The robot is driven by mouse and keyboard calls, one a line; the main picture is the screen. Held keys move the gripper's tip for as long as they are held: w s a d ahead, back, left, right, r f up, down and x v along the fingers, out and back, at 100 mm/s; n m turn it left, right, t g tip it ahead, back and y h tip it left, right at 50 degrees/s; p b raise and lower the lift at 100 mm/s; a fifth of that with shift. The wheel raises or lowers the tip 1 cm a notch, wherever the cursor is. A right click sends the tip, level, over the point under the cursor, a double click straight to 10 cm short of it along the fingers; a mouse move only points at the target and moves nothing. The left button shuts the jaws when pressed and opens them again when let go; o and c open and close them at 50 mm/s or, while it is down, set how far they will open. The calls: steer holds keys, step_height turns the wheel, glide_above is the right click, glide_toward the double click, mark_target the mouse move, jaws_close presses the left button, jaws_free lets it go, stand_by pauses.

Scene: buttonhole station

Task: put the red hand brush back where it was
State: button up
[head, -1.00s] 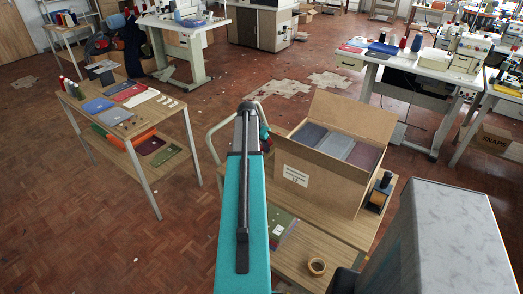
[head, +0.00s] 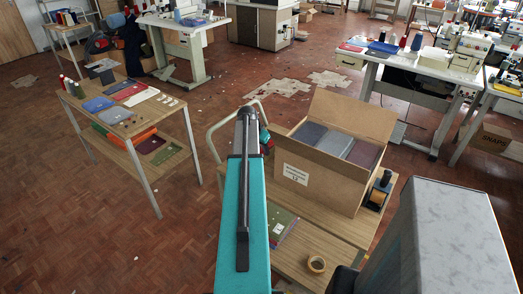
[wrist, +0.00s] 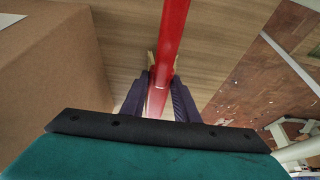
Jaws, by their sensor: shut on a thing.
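In the wrist view, my gripper (wrist: 162,78) is shut on the long red handle of the hand brush (wrist: 172,32). The handle runs from between the dark fingers up past the top edge of the picture. The brush's far end and bristles are out of view. Wood-coloured surface of the cart (wrist: 125,45) shows beyond the fingers; I cannot tell whether the brush touches it. In the head view, my own arm hides most of the gripper and brush.
A cardboard box (head: 318,185) with folded cloth stands on the cart, close left of my gripper in the wrist view (wrist: 50,80). A tape roll (head: 316,265), a green stack (head: 281,222) and a dark-topped holder (head: 379,190) are also there. A shelf table (head: 150,112) stands left.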

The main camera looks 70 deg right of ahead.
steer(key=shift+a+f, duration=0.15)
steer(key=shift+f, duration=0.35)
jaws_close()
steer(key=o, duration=0.7)
jaws_free()
steer(key=o, duration=0.3)
steer(key=shift+f, duration=0.15)
steer(key=shift+r+p, duration=0.4)
steer(key=shift+r, duration=0.5)
steer(key=shift+b+v, duration=1.5)
steer(key=shift+v, duration=4.4)
